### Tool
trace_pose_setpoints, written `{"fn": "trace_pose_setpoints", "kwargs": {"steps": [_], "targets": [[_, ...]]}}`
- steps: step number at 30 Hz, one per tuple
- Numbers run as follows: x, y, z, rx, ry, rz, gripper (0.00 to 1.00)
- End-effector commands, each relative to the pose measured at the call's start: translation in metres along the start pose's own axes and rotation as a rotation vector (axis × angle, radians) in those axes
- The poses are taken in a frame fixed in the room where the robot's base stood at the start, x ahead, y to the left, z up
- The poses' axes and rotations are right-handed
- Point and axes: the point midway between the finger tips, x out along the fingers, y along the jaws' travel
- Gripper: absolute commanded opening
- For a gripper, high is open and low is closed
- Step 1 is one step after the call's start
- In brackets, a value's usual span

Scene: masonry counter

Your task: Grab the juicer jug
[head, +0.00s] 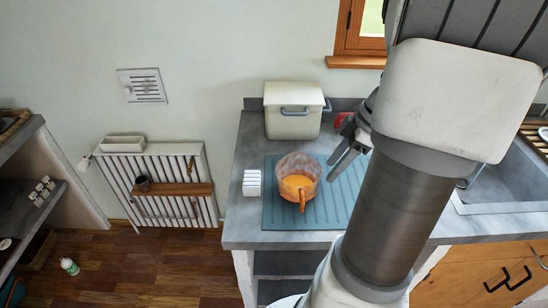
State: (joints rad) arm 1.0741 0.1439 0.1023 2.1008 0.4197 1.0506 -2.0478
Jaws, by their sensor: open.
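The juicer jug (298,170) is a clear, rounded vessel with an orange inside and an orange handle facing the front. It stands on a blue-green ribbed mat (340,208) on the grey counter. My gripper (337,167) is open and empty, just right of the jug and seemingly above the mat. Its fingers point down and to the left toward the jug, and a gap shows between them and the jug. My arm hides the right part of the mat.
A cream box with grey handles (292,108) stands behind the jug. A small white ribbed block (252,183) sits left of the mat. A red object (341,119) is partly hidden behind my gripper. A sink (500,180) lies to the right. The counter's front left is bare.

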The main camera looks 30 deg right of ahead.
Motion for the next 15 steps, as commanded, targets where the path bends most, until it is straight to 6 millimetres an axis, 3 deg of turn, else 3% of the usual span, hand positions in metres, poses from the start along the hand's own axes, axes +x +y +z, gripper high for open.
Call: {"fn": "trace_pose_setpoints", "kwargs": {"steps": [5, 15], "targets": [[0.006, 0.000, 0.012, -0.029, 0.002, 0.003, 0.52], [0.078, -0.001, 0.011, -0.030, 0.003, -0.002, 0.52]]}}
